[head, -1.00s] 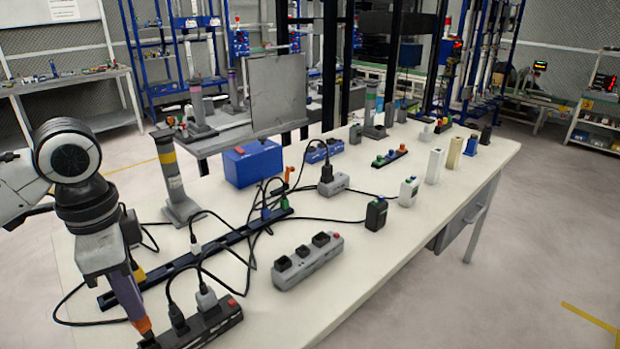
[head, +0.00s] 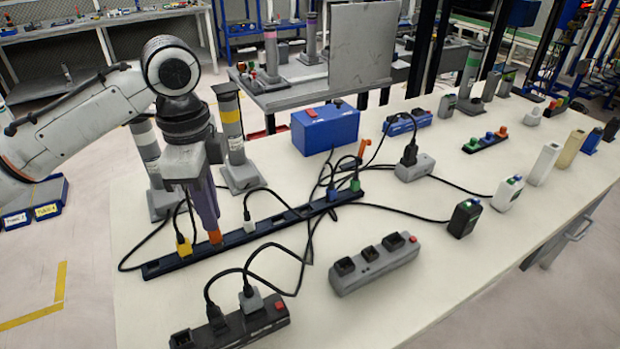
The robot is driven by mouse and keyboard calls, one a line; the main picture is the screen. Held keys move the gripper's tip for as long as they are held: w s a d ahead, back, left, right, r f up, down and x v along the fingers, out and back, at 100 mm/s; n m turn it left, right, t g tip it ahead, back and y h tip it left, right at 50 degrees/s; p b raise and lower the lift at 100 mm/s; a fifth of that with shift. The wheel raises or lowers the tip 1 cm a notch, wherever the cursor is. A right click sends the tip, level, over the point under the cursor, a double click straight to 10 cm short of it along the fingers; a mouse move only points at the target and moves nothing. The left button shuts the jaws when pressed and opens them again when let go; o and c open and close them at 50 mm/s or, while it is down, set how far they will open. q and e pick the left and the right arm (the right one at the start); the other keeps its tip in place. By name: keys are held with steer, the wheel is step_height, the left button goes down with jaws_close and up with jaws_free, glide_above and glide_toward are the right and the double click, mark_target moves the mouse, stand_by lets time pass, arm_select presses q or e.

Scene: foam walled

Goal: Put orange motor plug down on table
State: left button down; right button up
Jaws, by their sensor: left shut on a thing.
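My left gripper (head: 206,218) reaches in from the left and points down over the long black socket strip (head: 265,227). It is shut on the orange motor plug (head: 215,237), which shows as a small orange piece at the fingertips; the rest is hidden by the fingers. The plug appears in front of the strip, and I cannot tell whether it touches it. The white table (head: 440,277) lies below. My right gripper is out of view.
A yellow plug (head: 184,246) and a white plug (head: 249,224) stand in the strip on either side. A dark power strip (head: 235,325) and a grey one (head: 374,262) lie nearer. A blue box (head: 325,128) stands behind.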

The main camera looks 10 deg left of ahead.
mark_target(216, 242)
arm_select(q)
steer(key=shift+s, duration=0.2)
steer(key=f, duration=0.5)
steer(key=shift+s+f, duration=0.15)
steer(key=shift+s, duration=0.05)
steer(key=shift+f, duration=2.25)
steer(key=c, duration=1.8)
jaws_free()
steer(key=shift+f, duration=0.1)
step_height(216, 242, up, 12)
steer(key=shift+r, duration=0.15)
